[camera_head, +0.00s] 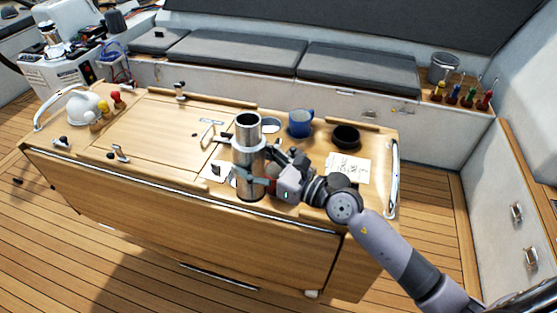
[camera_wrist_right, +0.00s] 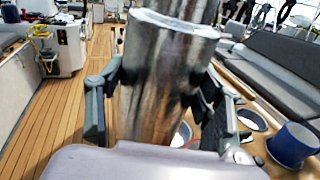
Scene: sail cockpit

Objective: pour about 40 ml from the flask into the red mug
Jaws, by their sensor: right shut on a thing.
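The flask (camera_head: 248,133) is a tall, shiny metal cylinder with a pale collar, and it stands upright near the table's front edge in the head view. My right gripper (camera_head: 254,181) is shut around its lower body from the right. The flask (camera_wrist_right: 155,90) fills the middle of the right wrist view, between the fingers of my right gripper (camera_wrist_right: 155,105). I cannot tell whether its base touches the table. No red mug shows clearly; a small red patch shows by the gripper, and I cannot tell what it is. My left gripper is not in view.
A blue mug (camera_head: 300,123) stands behind the flask to the right; it also shows in the right wrist view (camera_wrist_right: 292,145). A black round holder (camera_head: 345,136) and a paper sheet (camera_head: 349,168) are at the table's right. A white kettle-like thing (camera_head: 82,107) is at the left.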

